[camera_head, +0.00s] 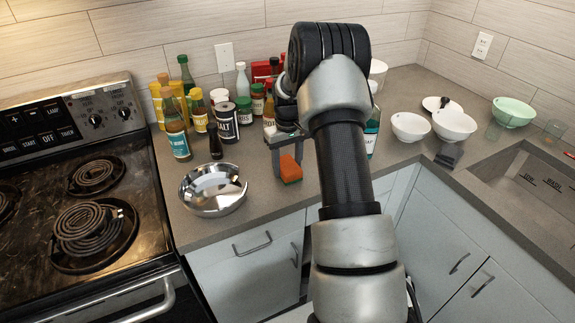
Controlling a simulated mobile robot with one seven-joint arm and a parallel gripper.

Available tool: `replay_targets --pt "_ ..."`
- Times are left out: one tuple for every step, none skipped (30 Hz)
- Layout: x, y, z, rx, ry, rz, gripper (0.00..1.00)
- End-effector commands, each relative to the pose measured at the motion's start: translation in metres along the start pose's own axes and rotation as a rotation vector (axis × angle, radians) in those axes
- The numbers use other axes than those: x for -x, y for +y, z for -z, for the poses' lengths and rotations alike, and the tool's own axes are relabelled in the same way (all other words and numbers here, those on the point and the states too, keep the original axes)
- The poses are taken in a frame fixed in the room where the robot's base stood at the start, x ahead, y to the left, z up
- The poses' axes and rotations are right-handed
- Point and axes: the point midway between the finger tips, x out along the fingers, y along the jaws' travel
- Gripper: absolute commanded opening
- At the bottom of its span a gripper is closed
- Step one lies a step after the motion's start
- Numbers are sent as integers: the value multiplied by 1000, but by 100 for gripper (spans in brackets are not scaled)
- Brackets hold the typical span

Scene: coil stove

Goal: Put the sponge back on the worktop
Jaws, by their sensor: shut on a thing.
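The orange sponge (290,169) with a green underside shows in the head view, just left of my forearm. My gripper (290,158) is shut on it, with its fingers pointing down from the grey gripper body. The sponge appears over the front part of the grey worktop (258,207); I cannot tell whether it touches the surface or hangs above it. My arm hides the worktop to the right of the sponge.
A shiny metal bowl (212,189) stands left of the sponge. Several bottles and jars, including a salt can (227,122), crowd behind it. The coil stove (85,220) is at the left. White bowls (410,127) and the sink (530,175) are right. Bare worktop lies between metal bowl and sponge.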

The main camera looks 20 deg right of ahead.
Motion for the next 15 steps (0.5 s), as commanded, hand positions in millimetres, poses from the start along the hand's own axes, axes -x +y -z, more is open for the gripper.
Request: replay_targets --pt "-2 0 0 0 0 0 30" --pt "-3 0 0 0 0 0 30" --pt "-4 0 0 0 0 0 30" --pt "-4 0 0 0 0 0 49" --pt "-3 0 0 0 0 0 54" --pt "-3 0 0 0 0 0 61" --pt "-3 0 0 0 0 0 66" --pt "-3 0 0 0 0 0 66" --pt "-3 0 0 0 0 0 66" --pt "-3 0 0 0 0 0 66" --pt "-3 0 0 0 0 0 66" --pt "-3 0 0 0 0 0 66" --pt "-3 0 0 0 0 0 66" --pt "-3 0 0 0 0 0 66" --pt "-2 0 0 0 0 0 66"
